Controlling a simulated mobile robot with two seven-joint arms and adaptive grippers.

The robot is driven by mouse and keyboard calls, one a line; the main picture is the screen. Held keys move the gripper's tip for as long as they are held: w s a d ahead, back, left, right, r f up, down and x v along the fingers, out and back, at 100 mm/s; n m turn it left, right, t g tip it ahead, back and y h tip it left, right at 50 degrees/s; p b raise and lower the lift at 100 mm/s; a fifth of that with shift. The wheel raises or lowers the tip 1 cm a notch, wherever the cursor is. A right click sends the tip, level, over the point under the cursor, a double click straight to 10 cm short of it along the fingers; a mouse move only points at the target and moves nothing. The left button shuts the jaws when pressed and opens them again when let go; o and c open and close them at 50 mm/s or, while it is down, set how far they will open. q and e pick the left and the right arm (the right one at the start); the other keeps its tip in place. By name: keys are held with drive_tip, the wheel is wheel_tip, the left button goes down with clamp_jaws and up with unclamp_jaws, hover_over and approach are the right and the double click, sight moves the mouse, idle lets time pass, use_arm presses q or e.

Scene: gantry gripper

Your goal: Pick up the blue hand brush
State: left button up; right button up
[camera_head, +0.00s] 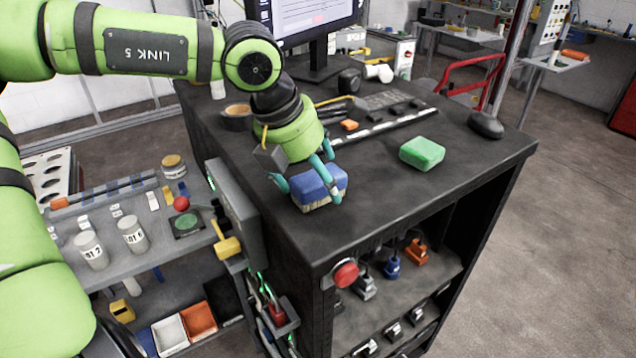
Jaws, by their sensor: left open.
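The blue hand brush (322,186) has a blue block top and pale bristles. It lies on the dark top of the workbench (400,205), near its left edge. My left gripper (306,190) comes down over the brush from behind. Its teal fingers are spread, one at the brush's left end and others at its right side. I cannot tell whether the fingers touch it. The brush rests on the bench top, partly hidden by the fingers. My right gripper is not in view.
A green block (422,153) lies to the right on the bench top. A black mouse (486,125) and a monitor (305,22) stand farther back. A lower side table (150,250) with jars is at the left. The bench's front right top is clear.

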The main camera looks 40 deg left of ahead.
use_arm(q)
drive_tip(key=c, duration=1.3)
drive_tip(key=shift+c, duration=0.6)
drive_tip(key=shift+w+r+b, duration=0.15)
drive_tip(key=shift+r+b, duration=0.15)
drive_tip(key=shift+r, duration=0.3)
wheel_tip(320, 180, up, 3)
drive_tip(key=shift+f+b, duration=0.15)
drive_tip(key=shift+b, duration=0.3)
drive_tip(key=d+r+b, duration=0.2)
drive_tip(key=d+r, duration=0.5)
drive_tip(key=d, duration=0.4)
drive_tip(key=shift+s+d, duration=0.3)
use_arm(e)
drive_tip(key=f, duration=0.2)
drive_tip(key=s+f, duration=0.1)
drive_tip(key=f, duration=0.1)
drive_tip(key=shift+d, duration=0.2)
use_arm(q)
drive_tip(key=o, duration=0.3)
drive_tip(key=shift+r, duration=0.1)
